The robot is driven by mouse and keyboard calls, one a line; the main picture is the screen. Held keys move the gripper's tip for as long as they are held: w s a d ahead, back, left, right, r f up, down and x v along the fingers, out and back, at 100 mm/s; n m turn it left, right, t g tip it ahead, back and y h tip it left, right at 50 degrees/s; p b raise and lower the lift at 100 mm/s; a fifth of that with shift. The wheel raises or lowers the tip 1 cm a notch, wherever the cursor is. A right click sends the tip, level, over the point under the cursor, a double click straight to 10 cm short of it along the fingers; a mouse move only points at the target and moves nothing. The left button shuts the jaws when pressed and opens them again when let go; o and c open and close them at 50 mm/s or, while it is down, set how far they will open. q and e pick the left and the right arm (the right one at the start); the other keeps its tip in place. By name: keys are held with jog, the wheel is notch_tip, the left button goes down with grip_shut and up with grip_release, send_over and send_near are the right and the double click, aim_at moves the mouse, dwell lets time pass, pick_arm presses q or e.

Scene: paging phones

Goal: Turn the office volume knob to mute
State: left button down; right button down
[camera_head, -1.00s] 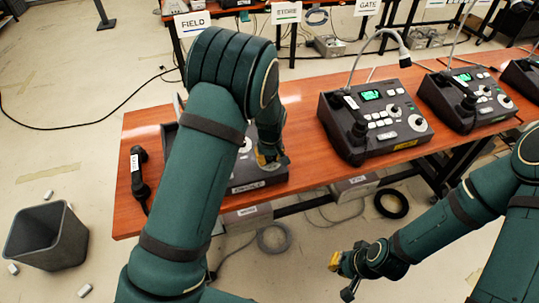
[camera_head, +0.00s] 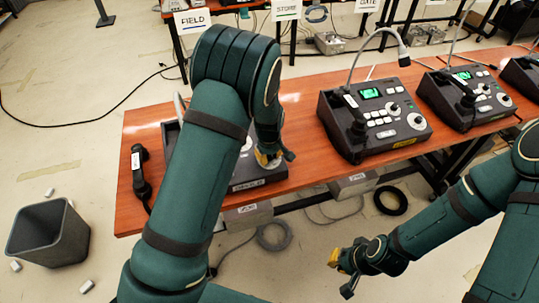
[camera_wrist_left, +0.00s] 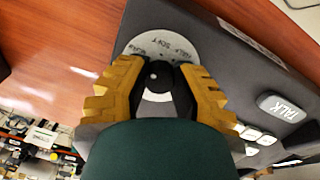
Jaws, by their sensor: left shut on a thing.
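The leftmost paging phone (camera_head: 262,180) is a dark desk unit with a front label, largely hidden behind my left arm. In the left wrist view, its volume knob (camera_wrist_left: 158,78) is black with a white dot and sits on a round white dial (camera_wrist_left: 150,43) with printed marks. My left gripper (camera_wrist_left: 160,82) is shut on this knob, a yellow finger on each side. In the head view, my left gripper (camera_head: 268,159) is over the phone's front right part. The dial's mute mark cannot be made out. My right gripper (camera_head: 341,272) is open and empty in front of the table.
A black handset (camera_head: 139,178) lies at the wooden table's left end. A second paging phone (camera_head: 372,115) and a third (camera_head: 466,98) stand to the right, with bare table (camera_head: 302,118) between the first two. A grey bin (camera_head: 47,235) stands on the floor at left.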

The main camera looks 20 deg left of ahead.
pick_arm(q)
jog(key=c, duration=0.7)
grip_release()
jog(key=shift+s+d+f, duration=0.1)
jog(key=shift+s+f, duration=0.05)
jog(key=shift+s, duration=0.05)
jog(key=shift+c, duration=0.2)
jog(key=shift+w, duration=0.1)
jog(key=shift+r, duration=0.3)
notch_tip(320, 180, up, 11)
jog(key=s, duration=0.2)
jog(key=shift+d+r, duration=0.2)
